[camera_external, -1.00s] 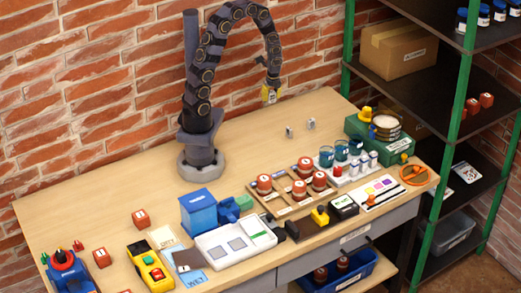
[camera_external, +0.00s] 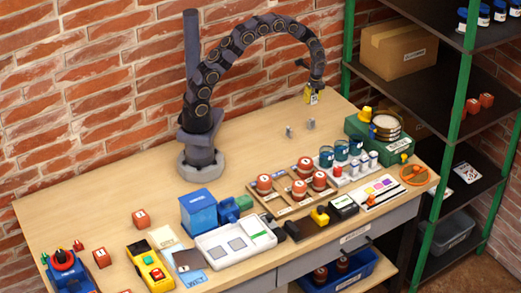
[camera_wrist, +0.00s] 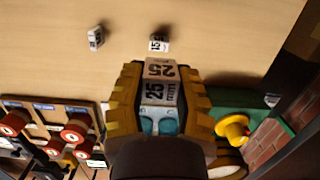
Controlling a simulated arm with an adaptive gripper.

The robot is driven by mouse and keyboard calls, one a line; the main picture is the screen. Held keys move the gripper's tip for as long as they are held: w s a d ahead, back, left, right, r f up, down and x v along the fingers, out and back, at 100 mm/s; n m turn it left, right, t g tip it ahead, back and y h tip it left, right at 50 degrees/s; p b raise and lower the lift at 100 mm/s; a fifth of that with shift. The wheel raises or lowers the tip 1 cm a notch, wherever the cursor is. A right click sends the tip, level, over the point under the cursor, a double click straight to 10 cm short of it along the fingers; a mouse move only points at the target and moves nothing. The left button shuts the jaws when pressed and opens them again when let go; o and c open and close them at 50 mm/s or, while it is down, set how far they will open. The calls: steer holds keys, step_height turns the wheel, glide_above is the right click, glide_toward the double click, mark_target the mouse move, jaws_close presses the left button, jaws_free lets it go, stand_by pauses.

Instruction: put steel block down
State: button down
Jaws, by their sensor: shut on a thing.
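My gripper (camera_external: 311,90) has yellow-and-black fingers and hangs above the back right part of the table. It is shut on a steel block (camera_external: 314,99) with white labels. In the wrist view the held block (camera_wrist: 160,90) sits between the two fingers (camera_wrist: 158,100) and is marked 25. Two smaller labelled metal blocks stand on the table below, one at left (camera_external: 289,132) and one at right (camera_external: 311,123). The wrist view also shows the left one (camera_wrist: 96,38) and the right one (camera_wrist: 159,43), beyond the held block.
A green case (camera_external: 382,138) with a round sieve (camera_external: 387,122) stands at the right. A shelf with green posts (camera_external: 450,130) stands beside the table. The table around the small blocks is bare.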

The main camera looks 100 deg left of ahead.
steer(key=w+a+f, duration=0.3)
steer(key=w+a, duration=0.1)
glide_above(331, 120)
step_height(331, 120, down, 4)
steer(key=shift+d+f, duration=0.1)
steer(key=shift+f, duration=0.1)
steer(key=shift+w+f, duration=0.15)
steer(key=shift+f, duration=1.7)
steer(key=shift+f, duration=0.1)
steer(key=c, duration=0.8)
jaws_free()
steer(key=shift+c, duration=0.2)
step_height(331, 120, up, 12)
steer(key=w+d, duration=0.1)
steer(key=shift+w+d, duration=0.1)
steer(key=shift+w, duration=0.05)
